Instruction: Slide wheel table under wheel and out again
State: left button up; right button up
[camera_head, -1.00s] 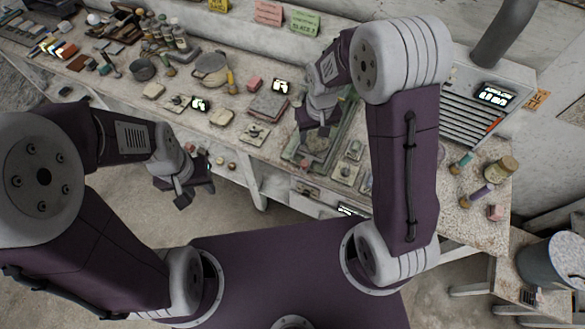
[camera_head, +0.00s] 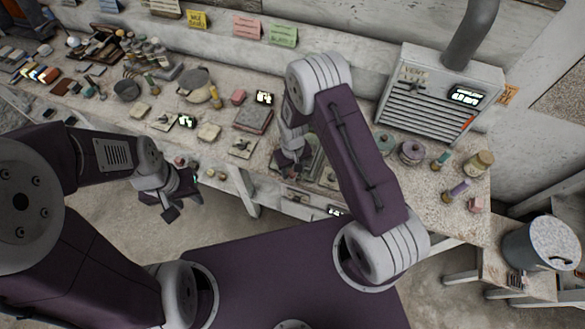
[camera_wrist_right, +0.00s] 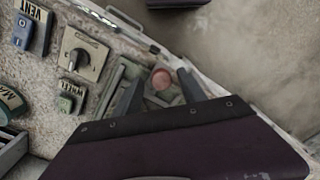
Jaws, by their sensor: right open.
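My right gripper (camera_head: 288,163) is over the front edge of the bench, at a grey-green metal frame (camera_head: 312,160). I take this frame to be the wheel table, but the arm hides much of it. In the right wrist view the open fingers (camera_wrist_right: 160,82) are apart, with a round reddish knob (camera_wrist_right: 161,78) between them at the frame's end. I cannot tell whether they touch it. The wheel itself cannot be made out. My left gripper (camera_head: 182,200) hangs empty in front of the bench, fingers apart.
A VENT switch box (camera_wrist_right: 24,30) and a knob box (camera_wrist_right: 83,53) sit close to the frame. A vent unit (camera_head: 440,90) stands at the back right. Jars, pans and small blocks crowd the bench (camera_head: 350,215). Free floor lies in front.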

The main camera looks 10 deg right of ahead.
jog(key=shift+s+a+r, duration=0.1)
jog(key=shift+s, duration=0.05)
jog(key=c, duration=0.5)
grip_shut()
dwell(0.8)
